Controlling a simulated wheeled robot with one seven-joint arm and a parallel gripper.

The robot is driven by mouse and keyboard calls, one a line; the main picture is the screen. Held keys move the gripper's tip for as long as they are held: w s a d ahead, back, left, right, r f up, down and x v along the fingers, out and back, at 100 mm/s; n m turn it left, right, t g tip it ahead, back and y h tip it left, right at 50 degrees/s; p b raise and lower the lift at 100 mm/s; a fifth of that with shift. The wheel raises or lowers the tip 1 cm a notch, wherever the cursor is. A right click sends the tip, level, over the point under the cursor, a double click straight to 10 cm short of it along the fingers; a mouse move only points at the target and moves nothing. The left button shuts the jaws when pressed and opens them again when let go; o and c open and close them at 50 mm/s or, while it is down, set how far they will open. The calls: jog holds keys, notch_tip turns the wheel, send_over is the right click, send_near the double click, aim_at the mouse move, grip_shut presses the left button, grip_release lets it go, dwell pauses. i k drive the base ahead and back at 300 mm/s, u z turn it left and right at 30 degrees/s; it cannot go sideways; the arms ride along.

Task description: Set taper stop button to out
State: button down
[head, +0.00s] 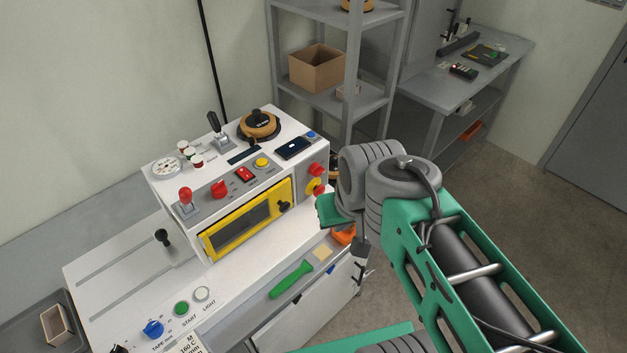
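No label in view reads as the taper stop button, so I cannot tell for sure which control it is. On the machine's right end are a red knob (316,169) and, just below it, a red button on a yellow plate (314,187). Whether that button is pressed in or out is too small to tell. My gripper (360,270) hangs pointing down, to the right of and below these controls, apart from them. Its fingers are small, dark and partly hidden by my wrist, so their opening does not show.
The white machine (285,221) has a yellow-framed window (247,219), a red lever (186,197) and more knobs. A blue knob (153,328), green START button (181,308) and LIGHT button (202,294) sit in front. A green-handled tool (290,281) lies nearby. Shelving (345,95) stands behind.

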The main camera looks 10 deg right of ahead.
aim_at(320, 189)
jog(key=u, duration=2.6)
jog(key=k, duration=0.55)
jog(key=z, duration=1.05)
